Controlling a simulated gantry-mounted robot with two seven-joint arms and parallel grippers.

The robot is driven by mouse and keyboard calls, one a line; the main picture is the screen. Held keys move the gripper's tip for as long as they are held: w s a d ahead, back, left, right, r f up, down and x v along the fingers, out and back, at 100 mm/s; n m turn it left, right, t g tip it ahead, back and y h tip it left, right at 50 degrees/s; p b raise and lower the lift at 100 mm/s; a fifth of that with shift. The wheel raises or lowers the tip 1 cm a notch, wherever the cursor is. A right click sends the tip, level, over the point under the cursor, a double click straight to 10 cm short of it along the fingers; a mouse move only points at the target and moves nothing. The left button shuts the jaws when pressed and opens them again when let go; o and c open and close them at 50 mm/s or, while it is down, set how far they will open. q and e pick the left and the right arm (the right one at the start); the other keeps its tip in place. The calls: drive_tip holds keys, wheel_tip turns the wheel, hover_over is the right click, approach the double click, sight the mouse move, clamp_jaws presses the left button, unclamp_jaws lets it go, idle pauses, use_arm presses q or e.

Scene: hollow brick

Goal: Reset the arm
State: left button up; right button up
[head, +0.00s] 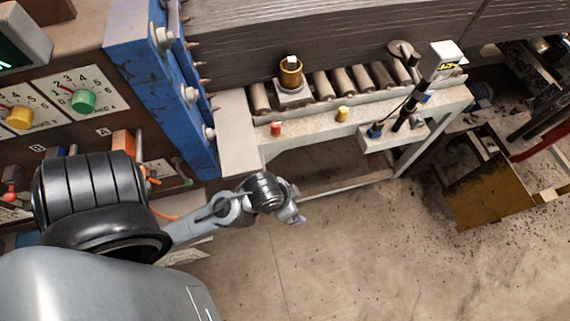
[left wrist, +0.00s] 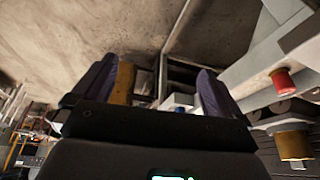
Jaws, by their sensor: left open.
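My left arm comes in from the left in the head view and reaches to the middle. My left gripper (head: 296,214) hangs above bare floor, in front of the roller bench, and touches nothing that I can see. In the left wrist view its two dark purple fingers (left wrist: 158,90) stand wide apart with nothing held between them. My right arm and gripper do not show in either view.
A control panel with a yellow knob (head: 20,117) and a green knob (head: 83,101) stands at the left, beside a blue metal post (head: 150,85). The roller bench (head: 240,140) carries a red button (head: 276,128) and a yellow button (head: 342,114). The floor (head: 330,250) is clear.

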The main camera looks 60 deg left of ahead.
use_arm(q)
drive_tip(key=shift+s+d+m+g, duration=0.15)
drive_tip(key=shift+s+d, duration=0.1)
drive_tip(key=shift+s, duration=0.4)
drive_tip(key=shift+s+d+m+g, duration=0.15)
drive_tip(key=shift+s+d, duration=0.05)
drive_tip(key=shift+s, duration=0.4)
wheel_tip(320, 180, up, 10)
drive_tip(key=p, duration=1)
